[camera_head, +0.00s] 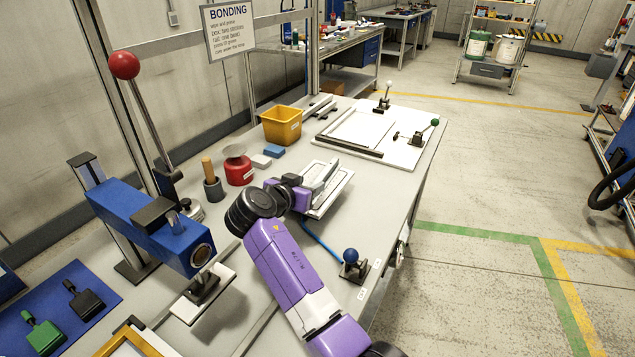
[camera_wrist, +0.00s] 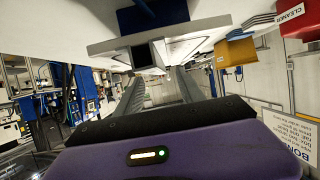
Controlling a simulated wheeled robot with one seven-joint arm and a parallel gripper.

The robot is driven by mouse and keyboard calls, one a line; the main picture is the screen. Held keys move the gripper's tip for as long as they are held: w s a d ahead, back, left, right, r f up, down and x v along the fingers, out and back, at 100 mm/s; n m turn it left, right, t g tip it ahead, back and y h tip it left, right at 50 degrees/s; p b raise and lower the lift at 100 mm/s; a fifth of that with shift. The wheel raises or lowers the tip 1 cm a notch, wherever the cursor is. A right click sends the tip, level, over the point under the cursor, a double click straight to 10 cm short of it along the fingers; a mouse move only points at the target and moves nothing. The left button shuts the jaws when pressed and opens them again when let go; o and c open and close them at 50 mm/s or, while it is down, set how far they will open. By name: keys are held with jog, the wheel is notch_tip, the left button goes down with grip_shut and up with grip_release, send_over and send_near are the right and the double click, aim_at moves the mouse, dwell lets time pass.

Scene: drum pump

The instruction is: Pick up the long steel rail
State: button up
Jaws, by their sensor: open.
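Narrow metal bars (camera_head: 318,106) lie on the bench just right of the yellow bin. A longer dark bar (camera_head: 347,147) runs along the near edge of a white board. I cannot tell for certain which of these is the long steel rail. My gripper (camera_head: 332,172) is over a small white tray (camera_head: 342,187), short of the dark bar and the bars by the bin. In the wrist view, my gripper's two grey fingers (camera_wrist: 160,88) are apart, with nothing seen held between them. The wrist picture looks upside down.
The yellow bin (camera_head: 282,125), red can (camera_head: 239,170) and blue block (camera_head: 274,151) stand left of my arm. The white board (camera_head: 400,150) carries clamps with a white knob (camera_head: 388,84) and green knob (camera_head: 435,122). A blue press (camera_head: 150,225) stands at the left.

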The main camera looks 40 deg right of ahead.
aim_at(317, 181)
jog(key=p+x, duration=0.1)
jog(key=x, duration=0.4)
jog(key=shift+s+d, duration=0.1)
jog(key=shift+d, duration=0.05)
grip_shut()
